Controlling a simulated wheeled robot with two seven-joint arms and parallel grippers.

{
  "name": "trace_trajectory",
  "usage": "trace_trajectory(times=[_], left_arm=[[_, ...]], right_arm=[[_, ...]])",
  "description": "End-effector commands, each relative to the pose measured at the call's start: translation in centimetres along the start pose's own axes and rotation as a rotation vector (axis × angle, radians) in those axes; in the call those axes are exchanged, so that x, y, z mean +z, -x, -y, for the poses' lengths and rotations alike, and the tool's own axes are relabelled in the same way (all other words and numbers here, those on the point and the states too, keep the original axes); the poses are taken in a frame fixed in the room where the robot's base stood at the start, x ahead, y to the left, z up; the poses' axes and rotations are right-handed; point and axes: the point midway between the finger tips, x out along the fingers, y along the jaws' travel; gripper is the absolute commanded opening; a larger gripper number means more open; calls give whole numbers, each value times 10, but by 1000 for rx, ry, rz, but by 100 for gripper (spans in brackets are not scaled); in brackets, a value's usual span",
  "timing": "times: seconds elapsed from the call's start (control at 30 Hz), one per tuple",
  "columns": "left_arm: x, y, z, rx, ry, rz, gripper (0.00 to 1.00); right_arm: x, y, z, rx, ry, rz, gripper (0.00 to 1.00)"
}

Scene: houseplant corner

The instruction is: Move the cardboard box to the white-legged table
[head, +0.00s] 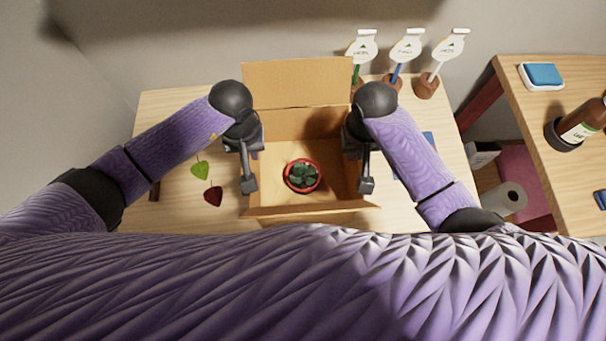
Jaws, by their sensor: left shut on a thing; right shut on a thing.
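The open cardboard box (300,122) is on the wooden table (170,105) in front of me, with its back flap raised and its front flap folded out. A small green plant in a red pot (302,175) stands inside it. My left gripper (248,180) is shut on the box's left wall. My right gripper (365,180) is shut on the box's right wall. The finger contact is partly hidden by the grippers. I cannot tell whether the box touches the tabletop. No white table legs show in this view.
Several leaf-shaped pieces, one green (200,171) and one dark red (213,195), lie left of the box. Three signs (407,50) on brown stands are behind it at right. A second wooden table (510,85) at right holds a blue sponge (542,75) and a brown bottle (583,120).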

Motion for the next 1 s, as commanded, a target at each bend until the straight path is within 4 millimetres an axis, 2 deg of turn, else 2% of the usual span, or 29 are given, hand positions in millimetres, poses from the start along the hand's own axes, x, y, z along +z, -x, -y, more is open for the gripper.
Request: trace_trajectory(times=[0.77,0.87,1.0], left_arm=[[0,1,0,-1,1,-1,0],[-1,7,0,0,1,-2,0],[-1,26,0,0,1,-5,0]], right_arm=[[0,1,0,1,0,-1,0],[0,7,0,1,0,-2,0],[-1,27,0,1,-1,-5,0]])
